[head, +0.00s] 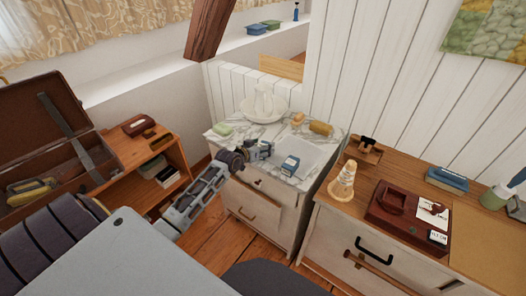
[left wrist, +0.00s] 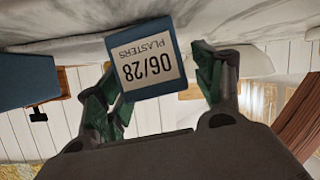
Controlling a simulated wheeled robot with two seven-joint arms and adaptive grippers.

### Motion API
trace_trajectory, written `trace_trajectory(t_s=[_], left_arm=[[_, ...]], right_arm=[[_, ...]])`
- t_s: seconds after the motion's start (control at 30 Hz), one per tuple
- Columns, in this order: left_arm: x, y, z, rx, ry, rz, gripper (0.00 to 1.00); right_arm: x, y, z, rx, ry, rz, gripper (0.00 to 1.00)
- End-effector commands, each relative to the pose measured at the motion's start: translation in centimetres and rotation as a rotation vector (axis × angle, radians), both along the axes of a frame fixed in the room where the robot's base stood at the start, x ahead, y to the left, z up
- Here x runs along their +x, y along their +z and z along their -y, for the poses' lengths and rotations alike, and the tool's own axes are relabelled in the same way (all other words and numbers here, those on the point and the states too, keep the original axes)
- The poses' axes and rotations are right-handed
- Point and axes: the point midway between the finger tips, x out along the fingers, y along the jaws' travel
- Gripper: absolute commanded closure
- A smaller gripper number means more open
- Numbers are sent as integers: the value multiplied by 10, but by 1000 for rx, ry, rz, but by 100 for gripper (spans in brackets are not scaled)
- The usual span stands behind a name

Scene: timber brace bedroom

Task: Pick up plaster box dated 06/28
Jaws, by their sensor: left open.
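The plaster box (head: 290,165) is small and blue with a white label, standing on the marble-topped washstand (head: 312,152). In the left wrist view the box (left wrist: 150,62) shows upside down, and its label reads "PLASTERS 06/28". My left gripper (head: 264,150) is just left of the box in the head view. In the left wrist view its green-padded fingers (left wrist: 155,88) are spread, with the box in the gap between them. I cannot tell whether either finger touches it. My right gripper is not in view.
A white jug and basin (head: 264,103), soap (head: 222,129) and a brush (head: 320,128) stand on the washstand. The dresser at right holds a dark red case (head: 405,212), a small labelled box (head: 438,237) and a cone-shaped object (head: 342,180). An open suitcase (head: 50,130) is at left.

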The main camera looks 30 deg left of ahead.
Motion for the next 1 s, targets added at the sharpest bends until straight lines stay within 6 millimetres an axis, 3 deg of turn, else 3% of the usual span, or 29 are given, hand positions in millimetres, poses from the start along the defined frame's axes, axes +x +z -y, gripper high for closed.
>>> trace_trajectory(t_s=[0.27, 0.67, 1.0], left_arm=[[0, 0, 0, 0, 0, 0, 32], [0, 1, 0, 0, 0, 1, 82], [0, 4, 0, 1, 0, 2, 82]], right_arm=[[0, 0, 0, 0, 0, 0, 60], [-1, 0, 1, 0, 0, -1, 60], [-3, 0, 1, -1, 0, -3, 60]])
